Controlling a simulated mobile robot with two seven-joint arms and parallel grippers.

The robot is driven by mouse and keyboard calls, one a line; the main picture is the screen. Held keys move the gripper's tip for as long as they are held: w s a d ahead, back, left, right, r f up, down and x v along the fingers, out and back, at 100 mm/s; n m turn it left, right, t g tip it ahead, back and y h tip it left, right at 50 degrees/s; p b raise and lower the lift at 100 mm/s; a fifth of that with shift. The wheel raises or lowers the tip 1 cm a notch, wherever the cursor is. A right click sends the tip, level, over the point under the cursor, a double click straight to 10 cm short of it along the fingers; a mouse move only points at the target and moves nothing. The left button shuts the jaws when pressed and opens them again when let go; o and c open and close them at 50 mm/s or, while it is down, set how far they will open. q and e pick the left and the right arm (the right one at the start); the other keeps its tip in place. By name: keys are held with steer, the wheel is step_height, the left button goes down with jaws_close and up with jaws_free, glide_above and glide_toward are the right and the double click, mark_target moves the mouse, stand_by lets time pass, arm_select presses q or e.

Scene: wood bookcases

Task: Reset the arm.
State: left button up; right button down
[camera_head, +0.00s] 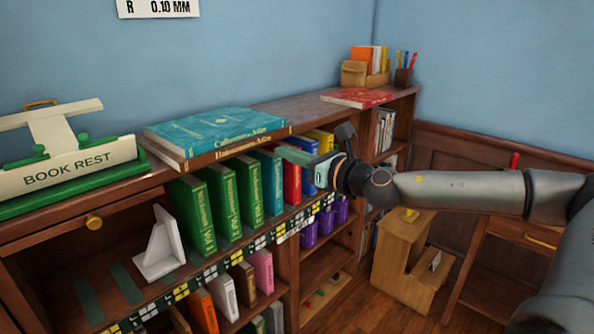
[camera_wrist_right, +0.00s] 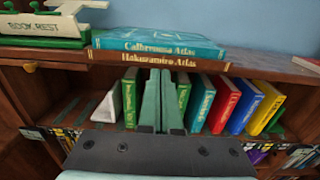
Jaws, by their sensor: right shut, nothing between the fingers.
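My right arm (camera_head: 460,190) comes in from the right and reaches toward the bookcase. My right gripper (camera_head: 292,154) has green fingers and is in front of the upper row of books, just below the top board. In the right wrist view the fingers (camera_wrist_right: 159,80) are together with nothing between them. They point at the row and hide part of the green books behind them. I cannot tell how far the tips are from the spines. My left gripper is not in view.
The bookcase top (camera_head: 295,108) holds two stacked atlases (camera_head: 215,132), a red book (camera_head: 356,97) and a book rest (camera_head: 70,165). Green books (camera_head: 190,215) and a white bookend (camera_head: 160,245) stand on the shelf below. A wooden step stool (camera_head: 402,258) stands on the floor at right.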

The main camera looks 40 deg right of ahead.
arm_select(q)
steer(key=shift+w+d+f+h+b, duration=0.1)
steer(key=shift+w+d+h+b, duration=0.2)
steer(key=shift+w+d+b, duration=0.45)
arm_select(e)
steer(key=shift+s+d, duration=0.1)
steer(key=shift+s, duration=1.05)
steer(key=shift+r, duration=0.1)
